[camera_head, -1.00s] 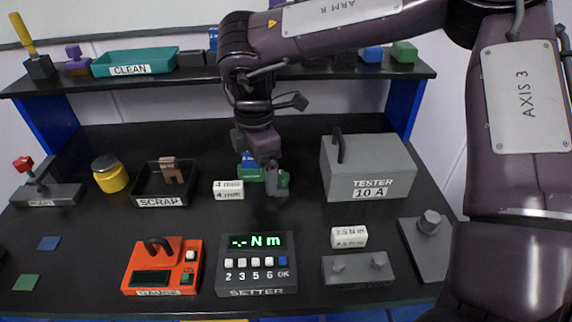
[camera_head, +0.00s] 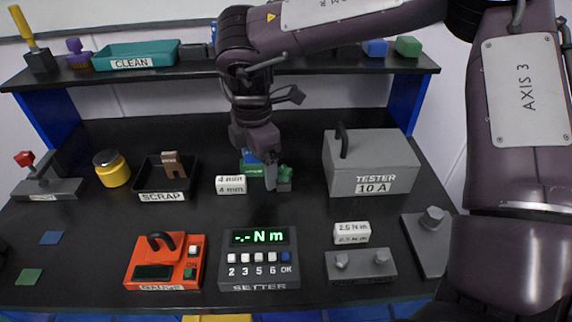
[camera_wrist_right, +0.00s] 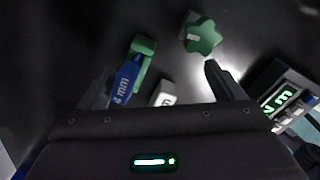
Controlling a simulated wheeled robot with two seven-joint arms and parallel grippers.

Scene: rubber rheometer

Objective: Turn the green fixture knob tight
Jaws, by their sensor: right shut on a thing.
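The green star-shaped knob (camera_wrist_right: 203,37) sits at the upper right of the right wrist view. In the head view the knob (camera_head: 286,173) is above a small grey base, just right of my right gripper's grey finger. In the wrist view the right fingertip is close to the knob. A blue block marked mm (camera_wrist_right: 128,80) and a green part (camera_wrist_right: 145,45) lie near the left finger. My left gripper is out of view.
The setter (camera_head: 259,271) stands in front, showing "-.- N m". The grey tester (camera_head: 371,162) is on the right, the scrap tray (camera_head: 163,196) on the left. A shelf (camera_head: 305,66) runs behind.

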